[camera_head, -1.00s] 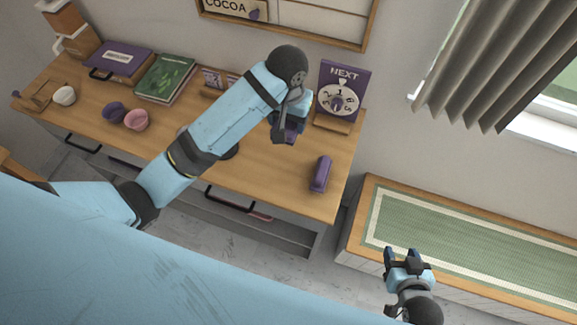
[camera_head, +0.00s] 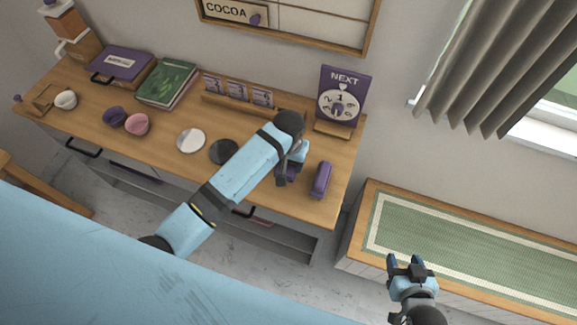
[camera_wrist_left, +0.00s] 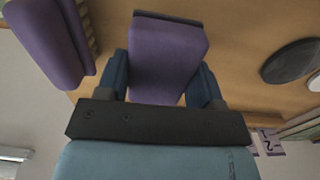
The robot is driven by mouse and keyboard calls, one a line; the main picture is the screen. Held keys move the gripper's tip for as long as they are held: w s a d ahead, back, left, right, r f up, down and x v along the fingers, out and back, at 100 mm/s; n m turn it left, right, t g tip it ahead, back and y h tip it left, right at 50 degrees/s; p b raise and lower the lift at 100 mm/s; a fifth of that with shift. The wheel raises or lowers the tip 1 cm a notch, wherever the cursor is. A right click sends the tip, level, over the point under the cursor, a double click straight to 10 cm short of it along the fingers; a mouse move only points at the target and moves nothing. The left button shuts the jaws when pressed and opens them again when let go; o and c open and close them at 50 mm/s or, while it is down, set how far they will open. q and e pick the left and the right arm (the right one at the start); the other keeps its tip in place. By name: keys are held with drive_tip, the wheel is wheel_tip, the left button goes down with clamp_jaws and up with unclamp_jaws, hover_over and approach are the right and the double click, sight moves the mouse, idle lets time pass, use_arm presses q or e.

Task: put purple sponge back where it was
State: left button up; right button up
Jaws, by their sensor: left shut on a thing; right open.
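The purple sponge (camera_wrist_left: 167,52) is held between the two blue fingers of my left gripper (camera_wrist_left: 162,85) in the left wrist view. In the head view only a small purple part shows at my left gripper (camera_head: 286,174), over the right part of the wooden table (camera_head: 240,190). Whether the sponge touches the table is hard to tell. A second purple block (camera_head: 321,180) lies on the table just right of this gripper; it also shows at upper left in the left wrist view (camera_wrist_left: 48,42). My right gripper (camera_head: 410,268) is open and empty, near the green mat.
A purple dial sign (camera_head: 340,95) stands behind my left gripper. A dark disc (camera_head: 223,151) and a white disc (camera_head: 191,140) lie to its left. Small cups (camera_head: 137,124), a green book (camera_head: 168,82) and a card rack (camera_head: 250,107) are further left and back. A bench with a green mat (camera_head: 440,225) is at right.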

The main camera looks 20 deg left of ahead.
sight(289, 168)
use_arm(q)
drive_tip(key=shift+f, duration=1.95)
drive_tip(key=shift+f, duration=0.1)
drive_tip(key=o, duration=0.8)
drive_tip(key=shift+o, duration=0.2)
